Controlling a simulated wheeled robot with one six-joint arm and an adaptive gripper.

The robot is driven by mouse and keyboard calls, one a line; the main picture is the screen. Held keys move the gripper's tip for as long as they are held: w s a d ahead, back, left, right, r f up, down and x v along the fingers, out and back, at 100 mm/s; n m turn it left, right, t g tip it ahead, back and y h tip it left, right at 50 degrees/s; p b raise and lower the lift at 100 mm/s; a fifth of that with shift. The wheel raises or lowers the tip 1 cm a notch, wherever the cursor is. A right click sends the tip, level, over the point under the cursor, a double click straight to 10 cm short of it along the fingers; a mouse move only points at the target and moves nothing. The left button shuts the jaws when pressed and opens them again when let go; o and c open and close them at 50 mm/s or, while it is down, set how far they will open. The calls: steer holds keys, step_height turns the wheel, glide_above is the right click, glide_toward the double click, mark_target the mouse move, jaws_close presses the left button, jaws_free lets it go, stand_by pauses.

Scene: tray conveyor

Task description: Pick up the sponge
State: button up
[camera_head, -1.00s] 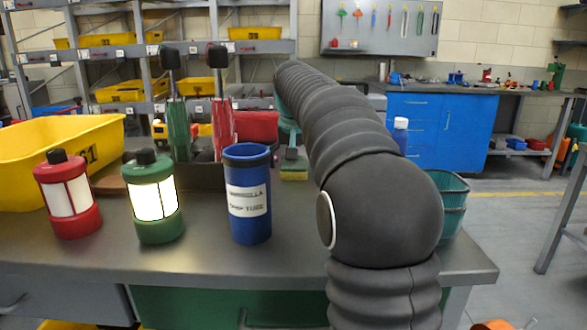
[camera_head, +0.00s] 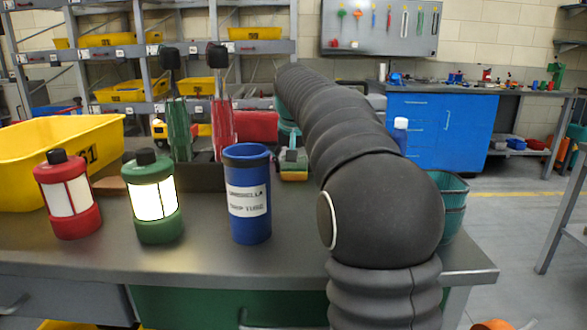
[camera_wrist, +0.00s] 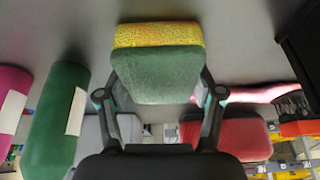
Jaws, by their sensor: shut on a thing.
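The sponge (camera_head: 294,174), green with a yellow layer, shows at the back of the table in the head view, just left of my arm. In the wrist view the sponge (camera_wrist: 158,75) sits between the two fingers of my gripper (camera_wrist: 158,88), its green face towards the camera and its yellow layer at the top. My gripper is shut on it, one finger along each side. In the head view my arm covers part of the gripper. I cannot tell whether the sponge is clear of the table.
A blue umbrella drip tube (camera_head: 248,222), a green lantern (camera_head: 153,228) and a red lantern (camera_head: 69,222) stand at the front. A yellow bin (camera_head: 40,150) is at the left. Red and green umbrellas (camera_head: 222,135) stand behind. A teal basket (camera_head: 452,192) is right of my arm.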

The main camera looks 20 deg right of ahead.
steer(key=shift+r, duration=0.1)
steer(key=shift+r, duration=5.15)
steer(key=c, duration=0.3)
steer(key=shift+c, duration=0.2)
